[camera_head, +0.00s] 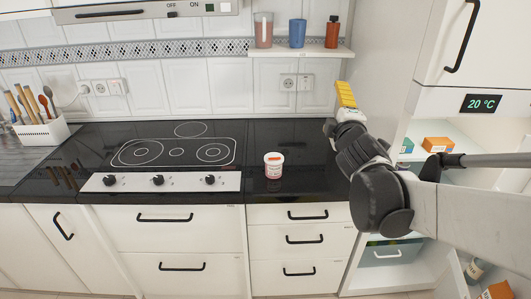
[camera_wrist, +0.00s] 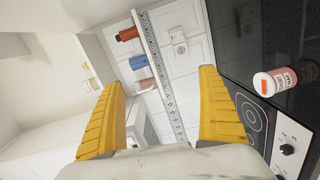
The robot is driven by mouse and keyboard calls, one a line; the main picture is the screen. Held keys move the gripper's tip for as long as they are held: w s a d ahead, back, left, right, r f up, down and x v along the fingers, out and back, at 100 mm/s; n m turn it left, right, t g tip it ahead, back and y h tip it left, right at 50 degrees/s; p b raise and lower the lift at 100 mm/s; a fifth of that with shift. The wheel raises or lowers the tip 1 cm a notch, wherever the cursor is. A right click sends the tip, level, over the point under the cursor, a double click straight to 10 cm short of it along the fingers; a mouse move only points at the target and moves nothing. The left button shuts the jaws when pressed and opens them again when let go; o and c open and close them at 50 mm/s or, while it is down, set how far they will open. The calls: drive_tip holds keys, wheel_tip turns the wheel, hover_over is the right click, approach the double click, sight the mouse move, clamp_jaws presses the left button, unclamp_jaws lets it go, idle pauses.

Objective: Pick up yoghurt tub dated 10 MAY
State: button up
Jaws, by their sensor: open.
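A small white tub (camera_head: 274,166) with a pink and orange label stands upright on the black counter, right of the hob. It also shows at the right of the wrist view (camera_wrist: 275,84). Its date is too small to read. My gripper (camera_head: 346,94), with yellow fingers, is raised above the counter, to the right of the tub and apart from it. In the wrist view its two fingers (camera_wrist: 160,80) are spread wide with nothing between them. Another jar or tub (camera_head: 475,270) is at the lower right, its label unreadable.
The hob (camera_head: 176,152) lies left of the tub. A wall shelf (camera_head: 300,52) holds a jug, a blue cup and a red bottle. The open fridge (camera_head: 470,130) at right holds boxes. A utensil holder (camera_head: 42,130) stands far left. Counter around the tub is clear.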

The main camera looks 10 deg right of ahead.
sight(274, 156)
drive_tip(key=w+a+f+n+t+y+p, duration=0.25)
drive_tip(key=w+n+y, duration=0.55)
drive_tip(key=n, duration=0.7)
drive_tip(key=a+f+n+g+y+p, duration=0.15)
drive_tip(key=f+n+g, duration=0.25)
drive_tip(key=f+n, duration=0.45)
drive_tip(key=a+f+n+g+y+b, duration=0.15)
drive_tip(key=f+n+g+y, duration=0.35)
drive_tip(key=f, duration=0.7)
drive_tip(key=shift+n+t+h, duration=0.45)
drive_tip(key=shift+t+h, duration=0.2)
drive_tip(key=shift+h, duration=0.3)
drive_tip(key=x, duration=0.5)
drive_tip(key=shift+w+a+f, duration=0.1)
drive_tip(key=shift+w, duration=0.2)
drive_tip(key=b+x, duration=0.3)
drive_tip(key=x, duration=0.2)
drive_tip(key=shift+w+a+f, duration=0.15)
drive_tip(key=shift+w+a, duration=0.1)
drive_tip(key=shift+a, duration=0.1)
drive_tip(key=c, duration=1.4)
